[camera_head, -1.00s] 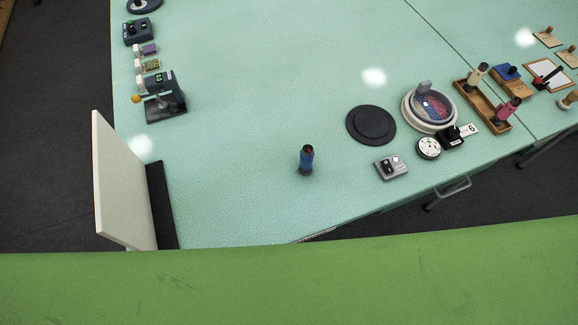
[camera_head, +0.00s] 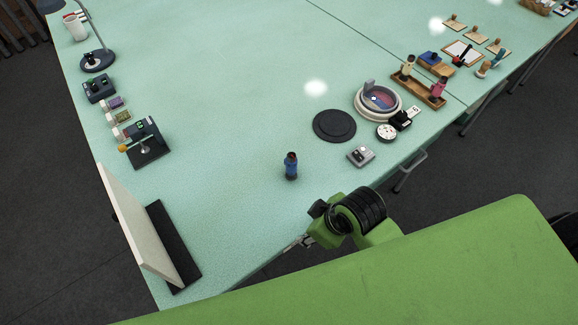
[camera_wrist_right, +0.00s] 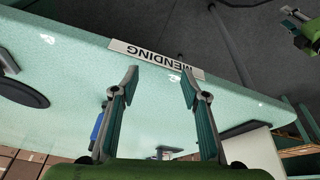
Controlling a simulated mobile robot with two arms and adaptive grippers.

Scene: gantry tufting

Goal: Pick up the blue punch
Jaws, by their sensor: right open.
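The blue punch (camera_head: 291,166) is a small blue cylinder with a brown top, standing upright on the pale green table. In the right wrist view a blue piece (camera_wrist_right: 97,126), likely the punch, shows partly hidden behind the left-hand finger. My right gripper (camera_wrist_right: 160,78) is open, with nothing between its fingertips. A "MENDING" label on the table edge shows beyond them. In the head view my right arm is at the front edge, below and right of the punch and apart from it. In the wrist view's top right corner is a green part, likely my left arm's end (camera_wrist_right: 300,25).
A black round disc (camera_head: 334,126), a grey two-button box (camera_head: 361,155) and a white dial (camera_head: 386,132) lie right of the punch. A white upright panel (camera_head: 142,225) stands at the front left.

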